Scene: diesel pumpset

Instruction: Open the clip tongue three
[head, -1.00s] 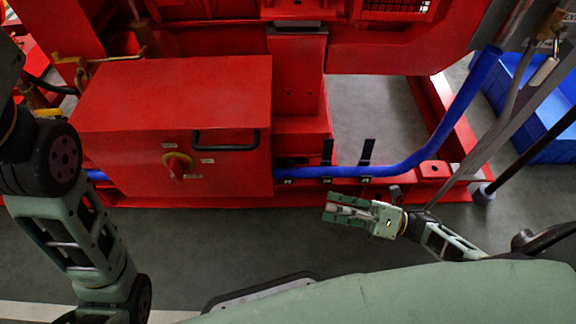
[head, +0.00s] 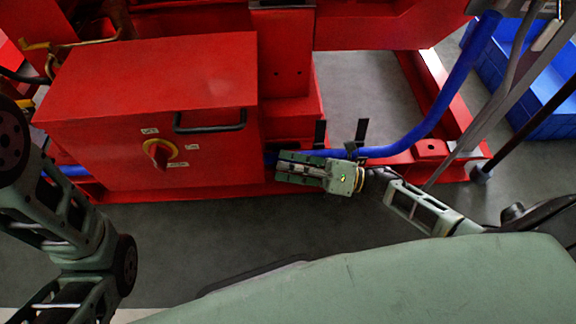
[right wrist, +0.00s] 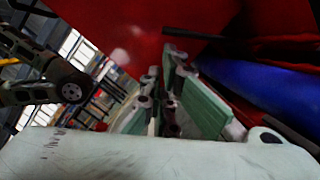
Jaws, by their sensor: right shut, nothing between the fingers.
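Two black clip tongues, one at the left (head: 320,133) and one at the right (head: 361,130), stand up from the blue hose (head: 400,147) on the red base frame in the head view. I cannot tell which clip is number three. My right gripper (head: 279,167) is shut and empty, pointing left in front of the hose, just below and left of the left upright tongue. It hides the hose's lower clip area there. In the right wrist view its green fingers (right wrist: 172,88) show close to the dark blue hose (right wrist: 255,85). My left gripper is out of view.
A red box (head: 150,110) with a black handle (head: 210,124) and a rotary switch (head: 159,153) stands left of the gripper. Blue crates (head: 545,105) and slanted poles (head: 490,110) are at the right. Grey floor in front of the frame is clear.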

